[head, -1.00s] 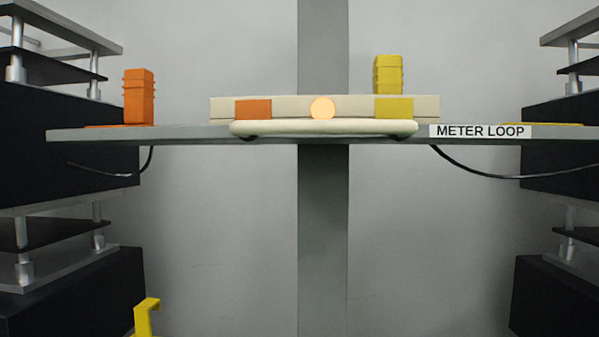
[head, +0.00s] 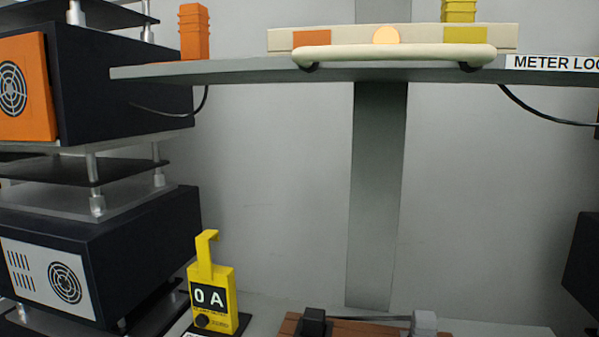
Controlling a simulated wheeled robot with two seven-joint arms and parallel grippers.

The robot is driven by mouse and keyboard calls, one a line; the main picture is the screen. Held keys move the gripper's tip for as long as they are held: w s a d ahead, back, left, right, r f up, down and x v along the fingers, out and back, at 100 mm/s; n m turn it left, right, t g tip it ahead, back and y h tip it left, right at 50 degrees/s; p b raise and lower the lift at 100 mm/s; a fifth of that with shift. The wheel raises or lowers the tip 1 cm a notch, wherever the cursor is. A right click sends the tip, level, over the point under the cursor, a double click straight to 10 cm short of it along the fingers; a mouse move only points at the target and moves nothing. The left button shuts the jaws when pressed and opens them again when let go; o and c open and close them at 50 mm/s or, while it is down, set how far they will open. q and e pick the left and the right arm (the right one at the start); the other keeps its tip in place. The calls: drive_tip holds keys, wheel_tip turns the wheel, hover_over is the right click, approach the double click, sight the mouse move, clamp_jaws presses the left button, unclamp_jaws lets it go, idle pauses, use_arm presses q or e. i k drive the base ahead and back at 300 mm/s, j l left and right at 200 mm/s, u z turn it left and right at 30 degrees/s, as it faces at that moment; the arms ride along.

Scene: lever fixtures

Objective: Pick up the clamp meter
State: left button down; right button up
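The clamp meter (head: 213,299) is yellow, with a hook-shaped jaw at its top and a dark display reading "0 A". It stands upright on a dark base at the lower left of the head view, in front of the grey wall. Its lower end is close to the bottom edge of the picture. Neither of my grippers shows in the head view.
A grey shelf (head: 240,71) crosses above, bearing an orange block (head: 194,33), a yellow block (head: 458,10) and a cream bar (head: 345,37). Dark stacked units (head: 110,245) stand left of the meter. A brown board (head: 365,329) with lever fixtures lies to its right.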

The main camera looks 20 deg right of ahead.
sight(212, 287)
drive_tip(key=z, duration=0.2)
drive_tip(key=i+j+z, duration=0.1)
drive_tip(key=j+z, duration=0.3)
drive_tip(key=i+j+z, duration=0.1)
drive_tip(key=j+z, duration=0.45)
drive_tip(key=z, duration=0.2)
drive_tip(key=j+z, duration=0.35)
